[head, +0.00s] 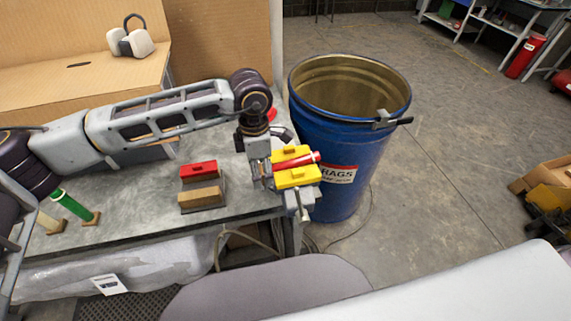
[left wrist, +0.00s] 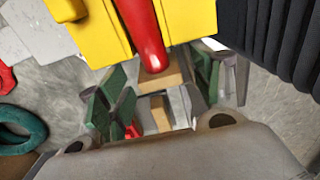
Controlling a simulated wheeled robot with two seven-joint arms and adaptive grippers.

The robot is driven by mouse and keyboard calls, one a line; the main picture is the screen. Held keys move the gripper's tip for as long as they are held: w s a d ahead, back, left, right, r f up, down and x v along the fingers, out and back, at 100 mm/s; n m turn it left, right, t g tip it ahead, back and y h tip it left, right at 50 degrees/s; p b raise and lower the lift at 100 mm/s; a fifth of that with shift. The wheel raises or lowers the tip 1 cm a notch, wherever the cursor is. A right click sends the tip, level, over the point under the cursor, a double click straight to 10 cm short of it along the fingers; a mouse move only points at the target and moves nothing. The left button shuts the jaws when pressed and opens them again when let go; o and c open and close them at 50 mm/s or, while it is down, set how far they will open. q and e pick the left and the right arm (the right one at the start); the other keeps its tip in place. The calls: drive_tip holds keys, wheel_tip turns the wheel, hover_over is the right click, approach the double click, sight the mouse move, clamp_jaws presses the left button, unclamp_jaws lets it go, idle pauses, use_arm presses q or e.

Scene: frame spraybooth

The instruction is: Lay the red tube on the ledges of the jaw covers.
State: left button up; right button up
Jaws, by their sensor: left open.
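Two yellow jaw covers (head: 297,177) sit on the vise (head: 299,203) at the right end of the bench. The red tube (head: 303,162) lies lengthwise in the gap between them. In the left wrist view the tube (left wrist: 148,35) runs between the yellow covers (left wrist: 188,20), its near end at a small wooden piece (left wrist: 172,77). Whether it rests on the ledges is hidden. My left gripper (head: 263,168) is beside the covers at the tube's near end. Its green-padded fingers (left wrist: 160,92) stand apart, with the wooden piece between them and gaps at the sides. My right gripper is not in view.
A blue rag drum (head: 345,150) stands close behind the vise. A red block (head: 198,168) and a wooden block (head: 200,195) sit on the bench (head: 150,213). Bench top between these is clear.

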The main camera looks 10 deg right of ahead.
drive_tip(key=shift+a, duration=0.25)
use_arm(q)
drive_tip(key=shift+c, duration=1.3)
drive_tip(key=c, duration=1)
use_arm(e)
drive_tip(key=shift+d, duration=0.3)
use_arm(q)
drive_tip(key=shift+r, duration=0.15)
drive_tip(key=shift+c, duration=0.2)
wheel_tip(320, 180, up, 8)
drive_tip(key=shift+f+b, duration=0.1)
drive_tip(key=shift+b, duration=0.7)
drive_tip(key=shift+r, duration=1)
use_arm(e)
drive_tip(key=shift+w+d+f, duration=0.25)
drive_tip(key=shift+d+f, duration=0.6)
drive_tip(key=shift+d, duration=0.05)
